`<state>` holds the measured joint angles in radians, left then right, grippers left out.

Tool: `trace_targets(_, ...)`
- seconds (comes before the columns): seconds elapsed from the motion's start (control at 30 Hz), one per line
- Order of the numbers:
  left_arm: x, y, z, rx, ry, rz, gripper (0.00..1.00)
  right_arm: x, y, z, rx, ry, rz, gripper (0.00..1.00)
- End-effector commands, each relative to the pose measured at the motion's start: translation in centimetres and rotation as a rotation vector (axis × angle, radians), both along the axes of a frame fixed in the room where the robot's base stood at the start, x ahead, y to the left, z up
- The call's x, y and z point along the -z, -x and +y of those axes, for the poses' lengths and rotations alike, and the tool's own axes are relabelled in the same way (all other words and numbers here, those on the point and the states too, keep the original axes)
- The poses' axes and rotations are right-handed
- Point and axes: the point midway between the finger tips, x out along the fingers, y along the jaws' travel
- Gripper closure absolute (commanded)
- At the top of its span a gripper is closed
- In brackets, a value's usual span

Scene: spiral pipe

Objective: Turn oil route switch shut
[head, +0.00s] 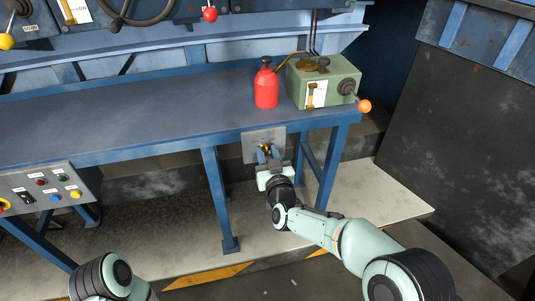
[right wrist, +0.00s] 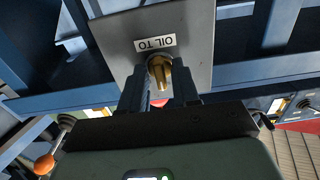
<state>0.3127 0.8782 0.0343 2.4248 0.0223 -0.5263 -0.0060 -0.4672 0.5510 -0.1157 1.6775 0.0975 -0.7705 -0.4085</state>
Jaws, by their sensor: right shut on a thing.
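The oil route switch (head: 266,147) is a small brass handle on a grey metal plate (head: 250,147) at the front edge of the blue bench. In the right wrist view the brass handle (right wrist: 159,70) sits below a white label reading "OIL TO", which appears upside down. My right gripper (head: 267,158) reaches up to the plate from below, and its fingers (right wrist: 160,92) are shut on the brass handle, one on each side. The handle's lower end is partly hidden between the fingers. My left gripper is not in view; only part of my left arm shows at the bottom left.
A red oil can (head: 266,88) and a green box (head: 323,82) with an orange-knobbed lever (head: 364,106) stand on the blue bench (head: 130,110) above the switch. A button panel (head: 45,190) is at the left. A bench leg (head: 220,200) stands left of my right gripper.

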Motion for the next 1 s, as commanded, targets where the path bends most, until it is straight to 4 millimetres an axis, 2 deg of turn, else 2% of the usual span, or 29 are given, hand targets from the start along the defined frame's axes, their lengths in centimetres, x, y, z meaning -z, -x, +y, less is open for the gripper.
trace_targets(0.37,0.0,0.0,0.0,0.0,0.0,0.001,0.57,0.0,0.0,0.0,0.0,0.005,-0.001,1.0)
trace_targets(0.4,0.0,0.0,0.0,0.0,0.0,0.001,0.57,0.0,0.0,0.0,0.0,0.005,-0.001,0.66)
trace_targets(0.43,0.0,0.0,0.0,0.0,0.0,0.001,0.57,0.0,0.0,0.0,0.0,0.005,-0.001,0.63)
trace_targets(0.77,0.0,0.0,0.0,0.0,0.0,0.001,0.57,0.0,0.2,-0.1,0.0,0.004,0.0,0.63)
trace_targets(0.87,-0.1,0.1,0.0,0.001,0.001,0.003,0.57,0.0,0.9,-0.2,0.0,0.004,-0.001,0.63)
trace_targets(1.0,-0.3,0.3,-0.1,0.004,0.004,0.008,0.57,-0.1,3.0,-0.7,-0.001,0.004,0.0,0.63)
